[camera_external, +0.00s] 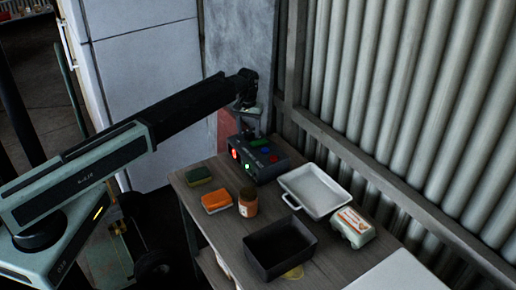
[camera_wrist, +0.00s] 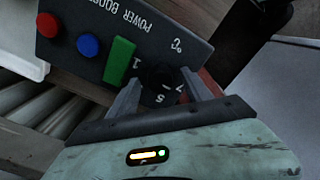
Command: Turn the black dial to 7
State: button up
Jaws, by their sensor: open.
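The black dial (camera_wrist: 160,75) sits on the grey control box (camera_wrist: 190,22), beside the green switch (camera_wrist: 119,60). The numbers 1, 5 and 7 show around it in the wrist view; its exact setting is too dark to tell. My gripper (camera_wrist: 161,82) is open, with one finger on each side of the dial; I cannot tell if they touch it. In the external view, my gripper (camera_external: 250,124) points down over the far end of the control box (camera_external: 268,171), and the dial is not clearly visible there.
The box also has a red button (camera_wrist: 47,24) and a blue button (camera_wrist: 88,45). A corrugated wall (camera_external: 420,110) stands behind.

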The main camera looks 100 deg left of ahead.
aim_at(248, 131)
notch_tip(248, 131, up, 8)
jog(key=p, duration=0.8)
jog(key=shift+f, duration=0.1)
